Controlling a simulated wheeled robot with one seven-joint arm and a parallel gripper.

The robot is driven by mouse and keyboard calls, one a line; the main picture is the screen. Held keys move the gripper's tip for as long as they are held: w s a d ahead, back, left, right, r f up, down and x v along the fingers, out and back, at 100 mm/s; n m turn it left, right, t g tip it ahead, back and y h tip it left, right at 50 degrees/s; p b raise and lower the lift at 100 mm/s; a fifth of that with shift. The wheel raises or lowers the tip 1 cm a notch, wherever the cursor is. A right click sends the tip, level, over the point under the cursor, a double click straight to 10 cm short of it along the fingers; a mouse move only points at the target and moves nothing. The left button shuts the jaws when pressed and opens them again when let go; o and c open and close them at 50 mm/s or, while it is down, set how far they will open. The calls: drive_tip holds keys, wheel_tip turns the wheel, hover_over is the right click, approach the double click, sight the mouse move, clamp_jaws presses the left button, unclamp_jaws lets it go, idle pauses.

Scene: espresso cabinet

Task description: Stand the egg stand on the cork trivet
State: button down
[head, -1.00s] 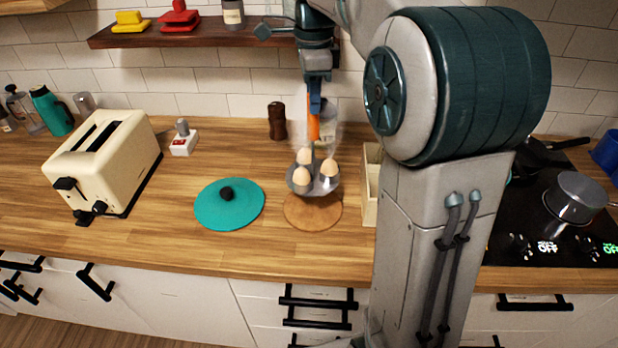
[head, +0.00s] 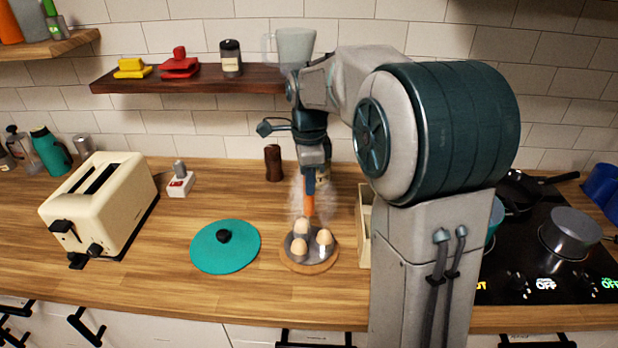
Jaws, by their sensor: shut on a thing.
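The grey egg stand (head: 312,250) holds several pale eggs and sits over the round cork trivet (head: 295,266) on the wooden counter. It looks upright and within the trivet's rim; whether it touches the cork is hard to tell. My gripper (head: 309,208), with orange fingertips, is above the middle of the stand, pointing down. It is shut on the upper part of the egg stand, whose grip point is blurred by a pale translucent shape around the fingers.
A teal lid (head: 225,248) with a black knob lies left of the trivet. A light wooden box (head: 364,225) stands close on the right. A dark pepper mill (head: 273,163) stands behind. A cream toaster (head: 98,208) is far left; the hob (head: 535,270) is right.

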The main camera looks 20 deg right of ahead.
drive_tip(key=shift+f, duration=0.2)
drive_tip(key=c, duration=1.2)
unclamp_jaws()
drive_tip(key=shift+r, duration=0.1)
wheel_tip(320, 180, up, 12)
drive_tip(key=s+f+n+t, duration=0.2)
drive_tip(key=s+f+n, duration=0.4)
drive_tip(key=s+n, duration=0.3)
drive_tip(key=s+f+n+t, duration=0.1)
drive_tip(key=s+f+n, duration=0.5)
drive_tip(key=s+n, duration=0.4)
drive_tip(key=shift+s+f+n+t+b, duration=0.3)
drive_tip(key=shift+s+t, duration=0.1)
drive_tip(key=shift+s, duration=1.2)
drive_tip(key=shift+a, duration=0.1)
